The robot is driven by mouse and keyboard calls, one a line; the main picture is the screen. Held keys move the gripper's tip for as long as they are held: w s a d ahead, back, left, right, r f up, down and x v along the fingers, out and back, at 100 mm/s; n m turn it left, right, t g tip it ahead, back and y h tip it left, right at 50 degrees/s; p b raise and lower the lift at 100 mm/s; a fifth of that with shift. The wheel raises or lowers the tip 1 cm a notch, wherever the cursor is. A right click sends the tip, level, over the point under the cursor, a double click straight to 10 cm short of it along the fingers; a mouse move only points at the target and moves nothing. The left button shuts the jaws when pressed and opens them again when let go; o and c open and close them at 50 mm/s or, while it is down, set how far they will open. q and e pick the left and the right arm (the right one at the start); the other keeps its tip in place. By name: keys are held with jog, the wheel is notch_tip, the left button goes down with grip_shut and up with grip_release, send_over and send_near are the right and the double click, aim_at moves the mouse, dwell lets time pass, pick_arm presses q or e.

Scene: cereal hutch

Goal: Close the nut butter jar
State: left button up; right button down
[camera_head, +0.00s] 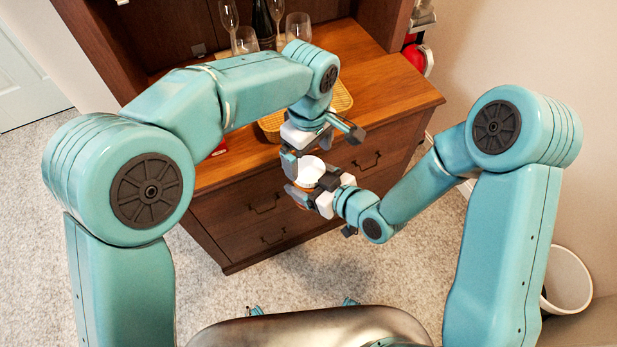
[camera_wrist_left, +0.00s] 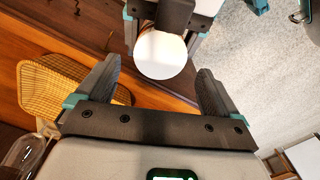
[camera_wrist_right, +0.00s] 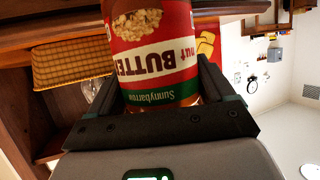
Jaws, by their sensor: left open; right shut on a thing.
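The nut butter jar, with a red, white and green label (camera_wrist_right: 155,50), is clamped in my right gripper (camera_wrist_right: 160,100) and held in the air in front of the dresser. Its white round top shows in the head view (camera_head: 311,169) and in the left wrist view (camera_wrist_left: 160,54). I cannot tell whether this top is a lid fully seated. My left gripper (camera_head: 322,147) is open just above the jar. In the left wrist view the white top lies beyond and between its two fingers (camera_wrist_left: 157,88), apart from them. The jar's rim is out of the right wrist view.
A wooden dresser (camera_head: 400,92) stands behind the jar, with a yellow wicker tray (camera_head: 341,97) on its top. Several glasses (camera_head: 298,27) and a dark bottle (camera_head: 263,25) stand at the back. A white bin (camera_head: 568,280) is at the right. Carpet in front is clear.

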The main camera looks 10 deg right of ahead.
aim_at(310, 168)
pick_arm(q)
jog(key=shift+f, duration=2.2)
jog(key=c, duration=1.1)
jog(key=m, duration=0.6)
jog(key=shift+m, duration=0.3)
jog(key=o, duration=1.2)
jog(key=shift+d, duration=0.1)
jog(key=shift+r, duration=0.1)
